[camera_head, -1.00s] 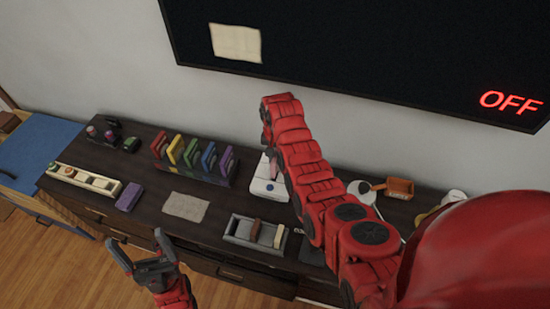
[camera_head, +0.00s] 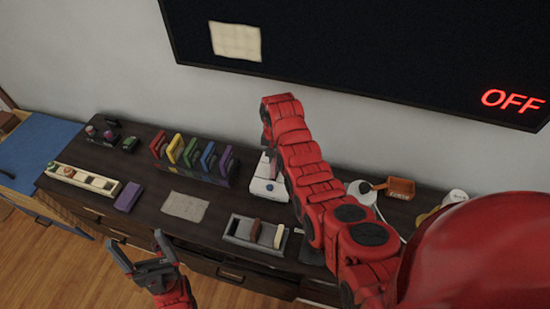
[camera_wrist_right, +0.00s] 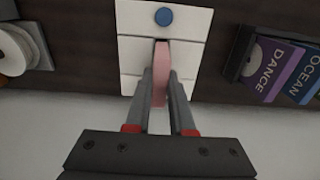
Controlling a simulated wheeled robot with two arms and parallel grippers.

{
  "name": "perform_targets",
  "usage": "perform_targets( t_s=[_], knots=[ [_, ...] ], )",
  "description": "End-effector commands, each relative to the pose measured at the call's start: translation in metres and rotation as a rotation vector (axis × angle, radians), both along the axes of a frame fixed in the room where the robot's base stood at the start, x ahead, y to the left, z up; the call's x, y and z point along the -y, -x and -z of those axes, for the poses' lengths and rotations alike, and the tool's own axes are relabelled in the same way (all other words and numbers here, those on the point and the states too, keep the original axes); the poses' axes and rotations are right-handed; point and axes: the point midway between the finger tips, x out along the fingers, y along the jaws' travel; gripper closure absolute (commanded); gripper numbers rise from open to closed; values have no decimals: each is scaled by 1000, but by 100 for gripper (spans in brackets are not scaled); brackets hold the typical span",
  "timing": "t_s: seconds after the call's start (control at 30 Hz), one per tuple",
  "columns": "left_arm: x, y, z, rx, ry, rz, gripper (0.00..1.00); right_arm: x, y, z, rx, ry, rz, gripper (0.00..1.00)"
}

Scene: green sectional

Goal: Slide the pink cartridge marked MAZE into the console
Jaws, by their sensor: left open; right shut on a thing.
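The pink cartridge (camera_wrist_right: 161,60) is upright between the fingers of my right gripper (camera_wrist_right: 160,75), which is shut on it. Its far end meets the dark slot in the white console (camera_wrist_right: 190,58); how deep it sits I cannot tell. Its marking is not readable. The console's blue button (camera_wrist_right: 164,16) lies beyond the slot. In the head view the console (camera_head: 264,184) is partly hidden by my right arm, which hides the right gripper. My left gripper (camera_head: 143,250) is open and empty in front of the cabinet's front edge.
A rack of coloured cartridges (camera_head: 195,158) stands left of the console. A grey tray (camera_head: 240,236) with brown and cream pieces lies in front. A beige cloth (camera_head: 185,206), a purple block (camera_head: 128,196) and an orange box (camera_head: 400,188) are also on the dark cabinet. The screen reads OFF.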

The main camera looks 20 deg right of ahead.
Motion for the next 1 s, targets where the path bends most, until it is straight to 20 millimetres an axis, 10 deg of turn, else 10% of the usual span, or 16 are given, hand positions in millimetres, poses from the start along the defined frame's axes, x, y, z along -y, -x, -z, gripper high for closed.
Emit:
perform_targets(
  t_s=[1.0],
  knots=[
    [0, 0, 17, 0, 0, 0, 11, 0, 0, 27, 1, 1, 0, 100]
  ],
)
